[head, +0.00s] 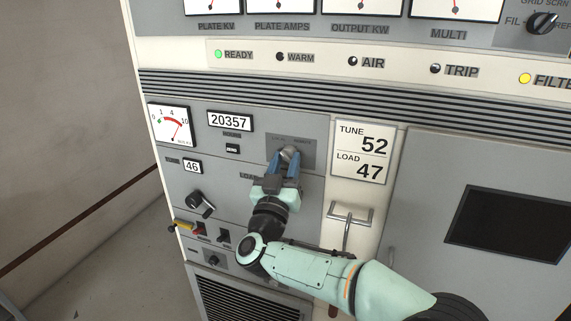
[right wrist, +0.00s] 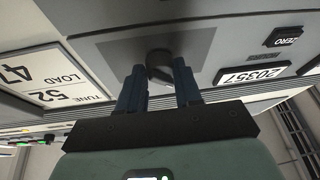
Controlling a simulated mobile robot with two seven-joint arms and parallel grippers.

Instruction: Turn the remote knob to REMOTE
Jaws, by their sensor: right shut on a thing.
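The remote knob (head: 289,153) is a small round knob on a darker grey plate (head: 304,141) in the middle of the rack panel. The plate's small lettering is too blurred to read in full, and the knob's pointer direction cannot be told. My right gripper (head: 284,165) reaches up from below, its blue fingers shut on the knob's two sides. In the right wrist view the knob (right wrist: 160,66) shows dark between the two fingertips (right wrist: 158,78). My left gripper is not in view.
Left of the knob are a counter reading 20357 (head: 230,121), a dial meter (head: 171,125) and a black rotary knob (head: 200,203). Right of it are a TUNE/LOAD display (head: 361,152) and a protruding metal handle (head: 348,218). Free floor lies left of the rack.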

